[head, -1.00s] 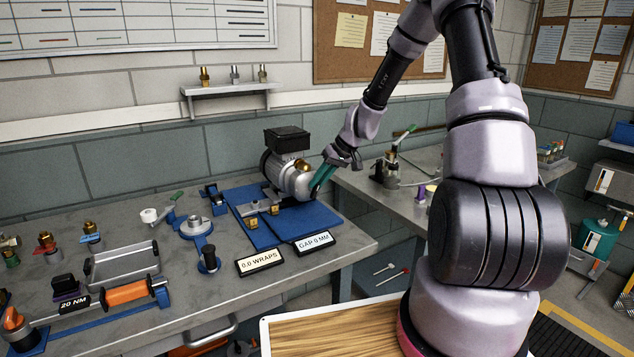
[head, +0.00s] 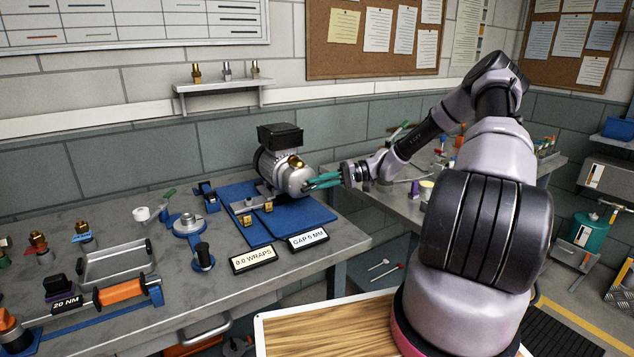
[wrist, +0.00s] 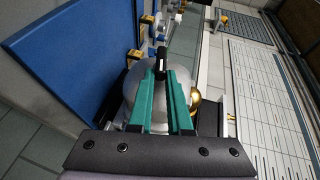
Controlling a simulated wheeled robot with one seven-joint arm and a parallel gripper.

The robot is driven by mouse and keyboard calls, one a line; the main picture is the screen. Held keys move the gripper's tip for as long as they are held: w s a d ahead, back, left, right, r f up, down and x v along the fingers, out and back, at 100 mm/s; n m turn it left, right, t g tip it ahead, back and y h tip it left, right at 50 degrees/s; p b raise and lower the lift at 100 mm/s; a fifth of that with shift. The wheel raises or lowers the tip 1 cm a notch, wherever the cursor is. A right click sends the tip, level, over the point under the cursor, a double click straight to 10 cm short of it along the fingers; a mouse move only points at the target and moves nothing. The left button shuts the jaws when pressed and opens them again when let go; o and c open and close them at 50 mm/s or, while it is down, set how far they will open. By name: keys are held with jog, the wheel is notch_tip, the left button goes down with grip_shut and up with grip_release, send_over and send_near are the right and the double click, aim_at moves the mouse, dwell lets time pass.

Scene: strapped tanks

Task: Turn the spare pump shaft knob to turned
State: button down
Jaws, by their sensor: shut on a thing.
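The spare pump (head: 292,178) is a grey, rounded body with a black box on top and a brass fitting, standing on a blue mat (head: 262,236) on the left bench. My gripper (head: 312,185) reaches it from the right with its teal fingers at the pump's right end. In the wrist view the fingertips close on a small black shaft knob (wrist: 161,60) in front of the pump's round silver face (wrist: 140,95). The fingers hide much of the knob, and its turn angle cannot be read. In the head view the knob is not distinct.
A clamp block with brass pieces (head: 247,208) stands on the mat, left of the pump. Two label plates (head: 253,259) lie in front. A metal tray (head: 115,262) and several fittings fill the bench's left. A second bench (head: 405,205) is behind my arm.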

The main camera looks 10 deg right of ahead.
jog(key=shift+s+a+f+m+y, duration=0.1)
jog(key=shift+f+m+y, duration=0.35)
jog(key=shift+y, duration=0.65)
jog(key=c, duration=0.9)
grip_release()
jog(key=shift+a, duration=0.1)
jog(key=shift+o, duration=0.2)
jog(key=shift+d, duration=0.2)
jog(key=shift+d, duration=0.4)
jog(key=d, duration=0.9)
jog(key=shift+s+d, duration=0.4)
